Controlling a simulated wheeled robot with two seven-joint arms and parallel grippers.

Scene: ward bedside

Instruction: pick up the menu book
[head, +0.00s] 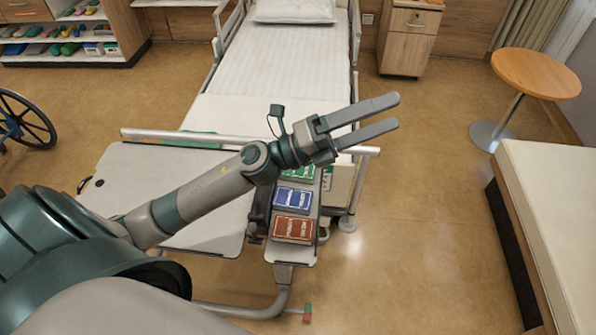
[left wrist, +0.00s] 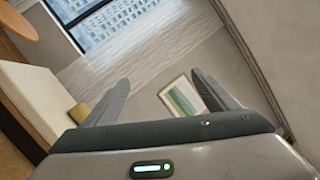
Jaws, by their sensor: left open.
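Three book-like items lie in a row on a narrow side tray (head: 297,256) in the head view: a green one (head: 298,172), a blue one (head: 293,197) and a red-brown one (head: 293,229). I cannot tell which is the menu book; their lettering is too small to read. My left gripper (head: 394,111) is open and empty, its fingers pointing right, above and to the right of the row. My left forearm and wrist hide part of the green one. In the left wrist view the open fingers (left wrist: 161,80) have nothing between them. My right gripper is not in view.
An overbed table (head: 130,165) stands left of the tray, with a bed (head: 285,70) behind. A round table (head: 535,70) and a padded bench (head: 560,220) stand at the right. Floor between tray and bench is clear. The wrist view shows a framed picture (left wrist: 183,97).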

